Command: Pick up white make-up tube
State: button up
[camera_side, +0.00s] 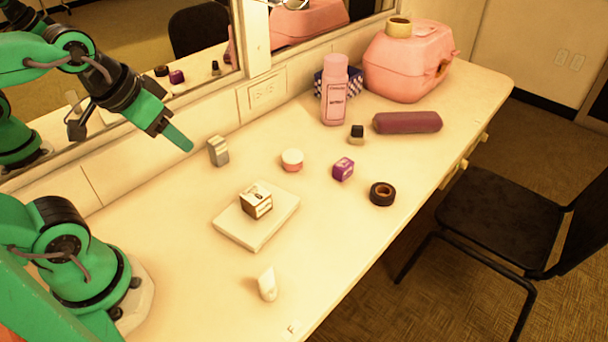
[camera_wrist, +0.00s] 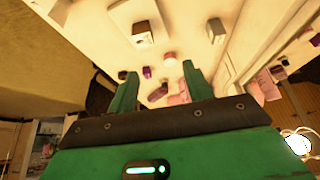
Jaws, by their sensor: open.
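The white make-up tube (camera_side: 267,284) stands on the vanity counter near its front edge in the side view, slightly tilted. A pale shape at the top left of the wrist view (camera_wrist: 60,12) appears to be the same tube. My gripper (camera_side: 181,138) is raised at the upper left of the side view, in front of the mirror and well away from the tube. In the wrist view my gripper (camera_wrist: 160,78) has its two green fingers spread, with nothing held between them.
A small box (camera_side: 256,201) sits on a pale flat slab (camera_side: 235,228) behind the tube. A grey box (camera_side: 218,151), pink-sided jar (camera_side: 292,160), purple box (camera_side: 343,169) and black roll (camera_side: 383,193) lie farther along. The counter around the tube is clear.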

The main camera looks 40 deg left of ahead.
jog(key=g, duration=0.6)
send_over(265, 272)
notch_tip(265, 272, down, 14)
jog(key=shift+s+r, duration=0.1)
jog(key=shift+s, duration=0.05)
jog(key=shift+f, duration=1.35)
jog(key=shift+f, duration=2.6)
